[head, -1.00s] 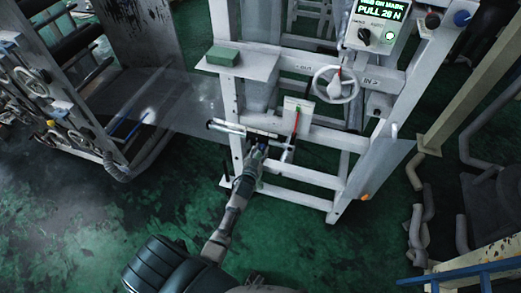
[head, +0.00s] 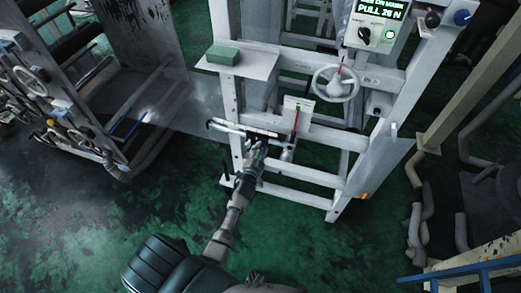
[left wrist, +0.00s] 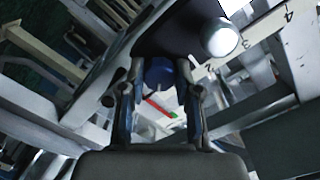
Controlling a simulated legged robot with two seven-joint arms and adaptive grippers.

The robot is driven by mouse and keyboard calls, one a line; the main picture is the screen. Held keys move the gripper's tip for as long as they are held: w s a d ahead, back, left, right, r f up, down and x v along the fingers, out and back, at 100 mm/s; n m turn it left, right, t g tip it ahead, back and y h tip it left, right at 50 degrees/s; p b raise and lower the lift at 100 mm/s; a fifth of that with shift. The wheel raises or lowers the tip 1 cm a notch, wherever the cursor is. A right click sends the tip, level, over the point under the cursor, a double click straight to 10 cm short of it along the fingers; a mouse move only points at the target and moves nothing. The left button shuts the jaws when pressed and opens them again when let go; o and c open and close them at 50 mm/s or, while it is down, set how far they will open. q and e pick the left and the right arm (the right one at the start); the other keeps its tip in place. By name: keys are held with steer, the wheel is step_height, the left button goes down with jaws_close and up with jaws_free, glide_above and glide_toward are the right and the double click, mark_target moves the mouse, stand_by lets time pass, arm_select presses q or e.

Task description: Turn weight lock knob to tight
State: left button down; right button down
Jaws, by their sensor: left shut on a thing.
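The weight lock knob is a dark blue round knob (left wrist: 160,73) between my left fingers in the left wrist view. My left gripper (left wrist: 158,98) is shut on it, with a finger on each side. The black weight (left wrist: 178,28) is just beyond the knob, on a pale bar (left wrist: 282,42) with printed numbers. In the head view my left gripper (head: 258,145) reaches up to the weight on the front of the white frame (head: 233,95). It hides the knob there. I cannot read how tight the knob is. My right gripper is not in view.
A spoked handwheel (head: 336,83) and a control panel (head: 378,28) reading PULL 26 N are on the frame. A green block (head: 222,55) lies on its shelf. A red pointer (head: 296,122) is right of my gripper. The green floor (head: 130,205) in front is clear.

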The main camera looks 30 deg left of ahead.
arm_select(q)
steer(key=shift+w+d+r, duration=0.1)
stand_by(0.3)
steer(key=c, duration=1)
jaws_free()
steer(key=shift+o, duration=1)
steer(key=shift+w, duration=0.1)
steer(key=v, duration=1.2)
steer(key=shift+f, duration=0.25)
